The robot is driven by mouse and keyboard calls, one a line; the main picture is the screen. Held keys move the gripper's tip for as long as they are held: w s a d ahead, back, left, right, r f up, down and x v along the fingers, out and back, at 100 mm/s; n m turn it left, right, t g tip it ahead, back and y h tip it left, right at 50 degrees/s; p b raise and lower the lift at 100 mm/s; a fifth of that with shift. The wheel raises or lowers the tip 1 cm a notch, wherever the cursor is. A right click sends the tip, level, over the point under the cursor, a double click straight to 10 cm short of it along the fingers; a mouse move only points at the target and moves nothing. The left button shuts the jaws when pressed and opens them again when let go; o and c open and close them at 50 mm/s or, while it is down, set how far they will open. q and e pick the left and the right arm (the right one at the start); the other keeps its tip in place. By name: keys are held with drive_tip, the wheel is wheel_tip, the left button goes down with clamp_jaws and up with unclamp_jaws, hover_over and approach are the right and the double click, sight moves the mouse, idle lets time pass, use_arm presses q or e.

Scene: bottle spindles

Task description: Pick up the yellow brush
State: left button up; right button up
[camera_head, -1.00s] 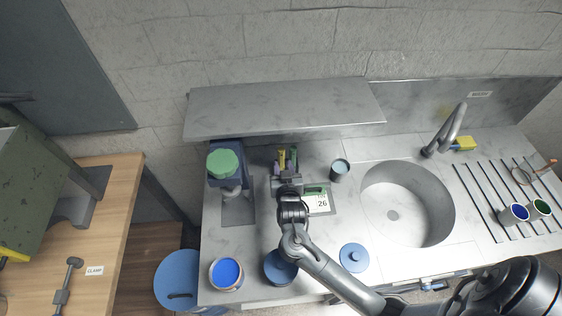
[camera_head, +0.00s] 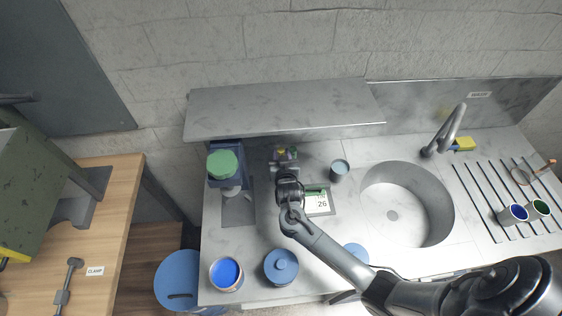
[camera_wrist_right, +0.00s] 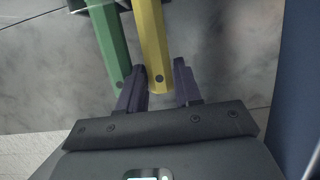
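The yellow brush's handle (camera_wrist_right: 153,45) stands out in the right wrist view, its end between the two fingers of my right gripper (camera_wrist_right: 160,68). The fingers are apart, one on each side of the handle, with no clear grip on it. A green handle (camera_wrist_right: 107,45) lies just left of it, outside the left finger. In the head view my right gripper (camera_head: 285,160) is at the brush holder under the shelf and mostly hides the brushes; only small bits of colour show. The brush's lower end is out of frame. My left gripper is not in view.
A metal shelf (camera_head: 280,108) overhangs behind the gripper. A blue machine with a green top (camera_head: 222,164) stands to the left, a grey-blue cup (camera_head: 339,169) to the right. A scale reading 26 (camera_head: 318,203), blue-lidded pot (camera_head: 281,266) and blue paint can (camera_head: 226,273) are nearer.

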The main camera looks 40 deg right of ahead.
clamp_jaws()
drive_tip(key=shift+r, duration=0.1)
